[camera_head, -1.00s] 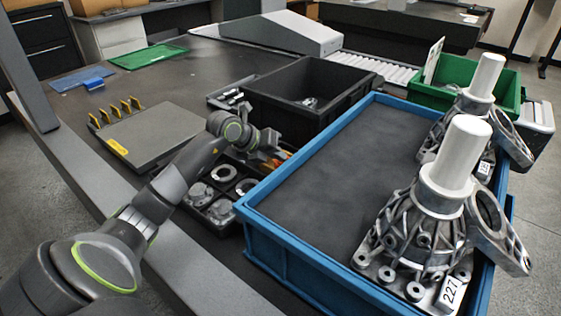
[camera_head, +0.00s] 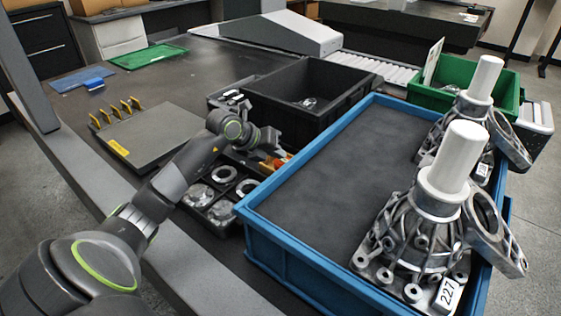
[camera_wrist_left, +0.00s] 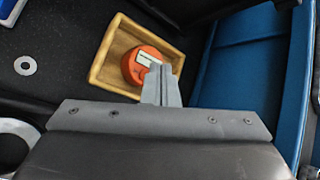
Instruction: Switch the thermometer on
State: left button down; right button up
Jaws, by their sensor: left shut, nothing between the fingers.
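An orange round device with a white display strip, seemingly the thermometer (camera_wrist_left: 144,66), lies in a small wooden tray (camera_wrist_left: 103,66) in the left wrist view. My left gripper (camera_wrist_left: 160,68) is shut and empty. Its fingertips overlap the device's right side in that view; I cannot tell whether they touch it. In the head view, my left gripper (camera_head: 278,158) reaches down beside the blue crate, with only a bit of orange showing near it. The gripper hides the rest. My right gripper is not in view.
The blue crate (camera_head: 300,252) stands right of the gripper and holds two metal castings (camera_head: 425,232) with white cylinders. A black bin (camera_head: 335,112) is behind the gripper. A black tray with metal rings (camera_head: 222,212) lies in front. A grey plate (camera_head: 150,135) lies left.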

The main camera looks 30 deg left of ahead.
pick_arm(q)
jog(key=shift+r, duration=0.1)
jog(key=shift+r+p, duration=2.25)
jog(key=shift+r, duration=0.65)
